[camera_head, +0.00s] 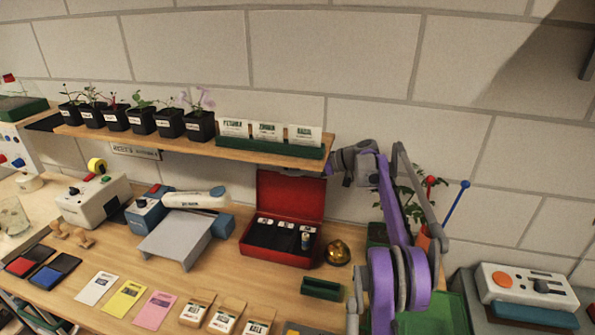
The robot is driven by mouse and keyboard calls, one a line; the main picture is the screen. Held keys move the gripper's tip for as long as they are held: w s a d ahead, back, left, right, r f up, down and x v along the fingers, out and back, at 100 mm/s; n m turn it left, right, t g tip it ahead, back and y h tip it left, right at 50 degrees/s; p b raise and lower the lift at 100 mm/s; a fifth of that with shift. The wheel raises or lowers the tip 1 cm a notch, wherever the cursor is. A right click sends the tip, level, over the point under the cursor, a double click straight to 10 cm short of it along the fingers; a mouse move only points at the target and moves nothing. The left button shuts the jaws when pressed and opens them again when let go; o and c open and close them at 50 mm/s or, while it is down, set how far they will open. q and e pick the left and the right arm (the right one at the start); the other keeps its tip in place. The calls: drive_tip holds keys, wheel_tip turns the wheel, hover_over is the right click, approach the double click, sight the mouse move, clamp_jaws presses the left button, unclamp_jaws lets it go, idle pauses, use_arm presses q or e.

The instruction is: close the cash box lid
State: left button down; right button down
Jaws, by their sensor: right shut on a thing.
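The red cash box (243,248) stands open on the wooden bench, below the shelf. Its red lid (290,198) is raised upright at the back, and its top edge is near the underside of the shelf. Inside the dark interior are several white-labelled items and a small cylinder. My right gripper (336,168) is shut at the lid's upper right corner, just beside the shelf's right end; the exact finger contact is small and partly hidden. My left gripper is not in view.
The shelf (255,155) with potted seedlings and a green seed-packet holder overhangs the lid. Seed packets lie in front.

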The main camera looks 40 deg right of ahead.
idle(0.8)
drive_tip(key=s+a+f+n+t+h, duration=0.1)
drive_tip(key=s+a+n+t+h, duration=0.1)
drive_tip(key=s+a+n, duration=0.2)
drive_tip(key=shift+s+a+n+h, duration=0.35)
drive_tip(key=shift+s+a, duration=0.9)
drive_tip(key=shift+a, duration=0.85)
